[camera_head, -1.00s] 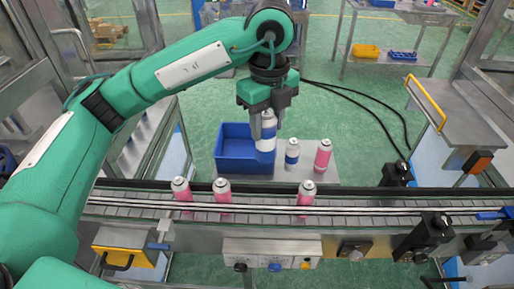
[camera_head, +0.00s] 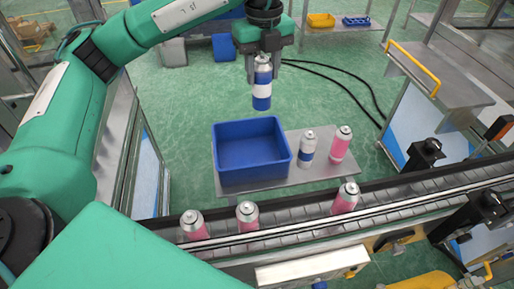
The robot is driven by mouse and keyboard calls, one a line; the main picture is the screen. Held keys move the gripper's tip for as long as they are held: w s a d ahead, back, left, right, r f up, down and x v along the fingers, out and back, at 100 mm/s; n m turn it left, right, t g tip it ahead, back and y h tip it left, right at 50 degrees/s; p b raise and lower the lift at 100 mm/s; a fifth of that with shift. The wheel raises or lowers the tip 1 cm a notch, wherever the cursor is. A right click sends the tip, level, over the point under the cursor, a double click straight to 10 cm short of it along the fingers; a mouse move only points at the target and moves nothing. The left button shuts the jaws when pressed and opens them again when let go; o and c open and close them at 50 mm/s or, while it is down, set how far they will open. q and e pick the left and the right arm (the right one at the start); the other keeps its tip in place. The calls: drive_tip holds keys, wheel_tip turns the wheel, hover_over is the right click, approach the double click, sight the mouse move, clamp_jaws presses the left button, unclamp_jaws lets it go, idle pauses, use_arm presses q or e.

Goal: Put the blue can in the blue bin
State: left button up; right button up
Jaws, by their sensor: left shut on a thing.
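A blue can with a white band (camera_head: 262,84) hangs upright in my left gripper (camera_head: 264,68), which is shut on its top. The can is above and behind the blue bin in the picture, clear of it. The blue bin (camera_head: 219,157) stands on a small grey table (camera_head: 270,188) and looks empty. A second can, white with a blue band (camera_head: 307,149), stands on the table just right of the bin. My right gripper is not in view.
A pink can (camera_head: 341,144) stands on the table at the right. Several pink cans, one of them near the middle (camera_head: 247,216), stand along the conveyor (camera_head: 300,212) in front. A far table holds a yellow bin (camera_head: 321,20) and a blue tray (camera_head: 356,20). Black cables lie on the green floor.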

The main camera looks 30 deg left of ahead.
use_arm(q)
wheel_tip(320, 180, down, 19)
drive_tip(key=p, duration=0.4)
drive_tip(key=shift+f, duration=0.2)
drive_tip(key=shift+f, duration=0.15)
drive_tip(key=o, duration=1.2)
